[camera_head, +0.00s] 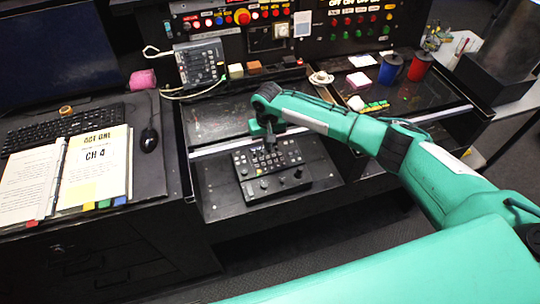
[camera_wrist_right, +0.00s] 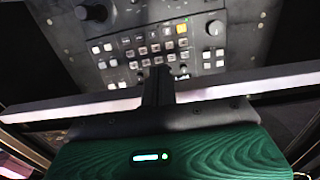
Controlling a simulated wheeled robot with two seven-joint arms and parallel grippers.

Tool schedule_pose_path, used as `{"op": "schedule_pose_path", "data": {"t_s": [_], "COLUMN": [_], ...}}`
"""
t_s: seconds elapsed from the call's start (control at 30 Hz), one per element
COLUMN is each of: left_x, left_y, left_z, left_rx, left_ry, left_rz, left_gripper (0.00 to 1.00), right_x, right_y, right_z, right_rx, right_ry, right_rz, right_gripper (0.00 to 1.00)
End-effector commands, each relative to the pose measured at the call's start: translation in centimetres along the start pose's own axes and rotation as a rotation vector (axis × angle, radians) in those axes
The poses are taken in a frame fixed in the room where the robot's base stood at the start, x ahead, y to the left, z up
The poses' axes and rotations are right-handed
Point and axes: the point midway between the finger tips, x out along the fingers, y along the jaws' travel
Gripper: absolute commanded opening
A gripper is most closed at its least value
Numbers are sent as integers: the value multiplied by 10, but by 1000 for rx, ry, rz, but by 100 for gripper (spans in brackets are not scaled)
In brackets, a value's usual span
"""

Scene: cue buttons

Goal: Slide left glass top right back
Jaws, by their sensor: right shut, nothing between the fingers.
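The left glass top (camera_head: 222,118) is a dark glossy panel in the middle of the desk. A pale strip (camera_head: 222,145) runs along its front edge. In the right wrist view a pale bar (camera_wrist_right: 270,80) crosses behind my fingers. My right gripper (camera_head: 270,147) is shut and empty, pointing down over the control panel (camera_head: 266,172) in front of that strip. Its closed fingers show in the right wrist view (camera_wrist_right: 158,75), above the panel's buttons. I cannot tell whether they touch anything. My right forearm hides part of the glass top's right side. My left gripper is not in view.
The right glass top (camera_head: 425,93) holds papers, a blue mug (camera_head: 390,68) and a red mug (camera_head: 420,66). A grey button box (camera_head: 198,62) with a cable stands behind the left glass top. An open binder (camera_head: 92,170), keyboard (camera_head: 60,128) and mouse (camera_head: 148,139) lie at left.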

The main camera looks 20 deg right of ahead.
Motion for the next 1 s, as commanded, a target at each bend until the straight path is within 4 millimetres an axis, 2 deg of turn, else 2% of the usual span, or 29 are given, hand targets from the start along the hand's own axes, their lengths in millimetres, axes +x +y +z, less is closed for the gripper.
{"op": "schedule_pose_path", "data": {"t_s": [0.37,1.0], "left_x": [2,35], "left_y": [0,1], "left_z": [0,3], "left_rx": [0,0], "left_ry": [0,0], "left_rz": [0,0], "left_gripper": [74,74], "right_x": [0,2], "right_y": [0,0], "right_z": [-3,-48], "right_rx": [1,1], "right_ry": [2,3], "right_rz": [0,1], "right_gripper": [0,0]}}
